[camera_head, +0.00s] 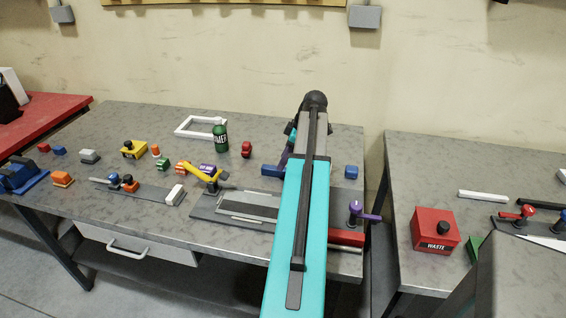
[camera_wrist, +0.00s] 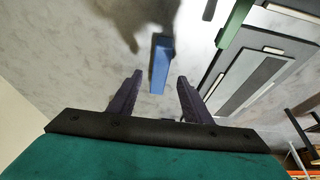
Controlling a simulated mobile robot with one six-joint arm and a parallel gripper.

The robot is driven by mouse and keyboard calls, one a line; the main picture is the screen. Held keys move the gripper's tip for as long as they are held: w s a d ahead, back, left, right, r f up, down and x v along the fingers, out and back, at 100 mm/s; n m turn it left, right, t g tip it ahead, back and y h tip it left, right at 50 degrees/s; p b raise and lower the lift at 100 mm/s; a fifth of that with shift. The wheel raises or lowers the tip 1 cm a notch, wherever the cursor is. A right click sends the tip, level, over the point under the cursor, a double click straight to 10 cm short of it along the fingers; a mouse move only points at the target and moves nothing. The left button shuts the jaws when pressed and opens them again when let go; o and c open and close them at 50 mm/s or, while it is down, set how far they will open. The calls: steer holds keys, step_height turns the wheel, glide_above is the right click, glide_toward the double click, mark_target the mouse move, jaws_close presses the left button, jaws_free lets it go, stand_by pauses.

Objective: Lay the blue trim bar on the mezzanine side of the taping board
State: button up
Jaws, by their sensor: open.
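The blue trim bar (camera_wrist: 161,62) lies on the bench in the wrist view, ahead of my gripper (camera_wrist: 158,90) and roughly in line with the gap between its fingers. My gripper is open and empty, with the bar's near end close to the fingertip level. In the head view a blue piece (camera_head: 271,170) shows left of my arm, beside a purple finger; my arm hides much of this spot. The taping board (camera_head: 208,208) is a grey plate with paler strips at the bench's front, partly behind my arm. It also shows in the wrist view (camera_wrist: 208,88), at right.
A yellow-handled clamp (camera_head: 201,172) stands at the board's left end, a purple-handled one (camera_head: 357,212) at its right. A blue block (camera_head: 351,172), green can (camera_head: 220,138) and red piece (camera_head: 246,149) stand behind.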

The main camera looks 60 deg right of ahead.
steer(key=b+v, duration=0.2)
steer(key=v, duration=0.9)
steer(key=shift+r, duration=0.35)
steer(key=shift+s, duration=0.1)
stand_by(0.4)
